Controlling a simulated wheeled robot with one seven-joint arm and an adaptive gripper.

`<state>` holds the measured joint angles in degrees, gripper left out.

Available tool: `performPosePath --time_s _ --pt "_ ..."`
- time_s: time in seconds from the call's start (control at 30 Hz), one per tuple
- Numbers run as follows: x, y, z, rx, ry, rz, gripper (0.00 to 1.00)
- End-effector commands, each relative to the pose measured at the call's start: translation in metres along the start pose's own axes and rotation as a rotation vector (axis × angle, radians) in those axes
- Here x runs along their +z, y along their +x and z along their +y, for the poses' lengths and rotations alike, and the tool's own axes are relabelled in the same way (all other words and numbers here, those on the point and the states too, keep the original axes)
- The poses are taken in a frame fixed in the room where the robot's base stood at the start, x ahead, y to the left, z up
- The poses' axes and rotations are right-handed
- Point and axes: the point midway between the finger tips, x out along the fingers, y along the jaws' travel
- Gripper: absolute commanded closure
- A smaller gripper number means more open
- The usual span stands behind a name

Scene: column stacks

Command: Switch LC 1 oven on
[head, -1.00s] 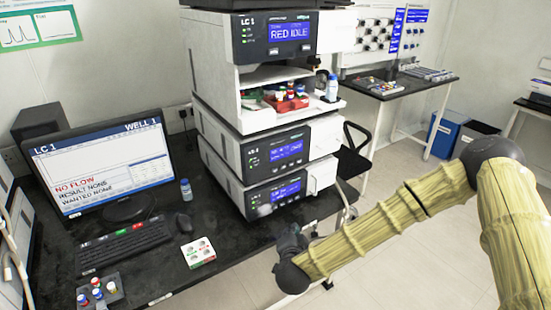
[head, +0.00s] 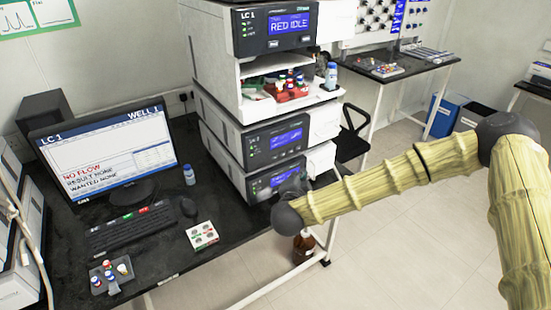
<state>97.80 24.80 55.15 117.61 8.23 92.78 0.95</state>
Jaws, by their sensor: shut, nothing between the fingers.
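The LC 1 stack stands on the black bench. Its top module (head: 245,35) is labelled LC 1 and its screen reads RED IDLE. Below are an open bay (head: 250,108) with vials, a module with a lit blue screen (head: 286,138), and a bottom module (head: 258,187) with another lit screen. Module names are too small to read, so I cannot tell which is the oven.
A monitor (head: 110,150) showing LC 1, WELL 1 and NO FLOW stands at left, with a keyboard (head: 130,228) and mouse (head: 187,207). A brown bottle (head: 303,246) stands below the stack's right side.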

Motion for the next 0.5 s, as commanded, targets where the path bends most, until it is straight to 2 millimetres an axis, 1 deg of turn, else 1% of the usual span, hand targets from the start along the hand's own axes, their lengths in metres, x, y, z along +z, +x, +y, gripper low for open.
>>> performPosePath --time_s 0.5 --pt "0.029 0.038 -0.027 0.0 0.0 -0.001 1.0"
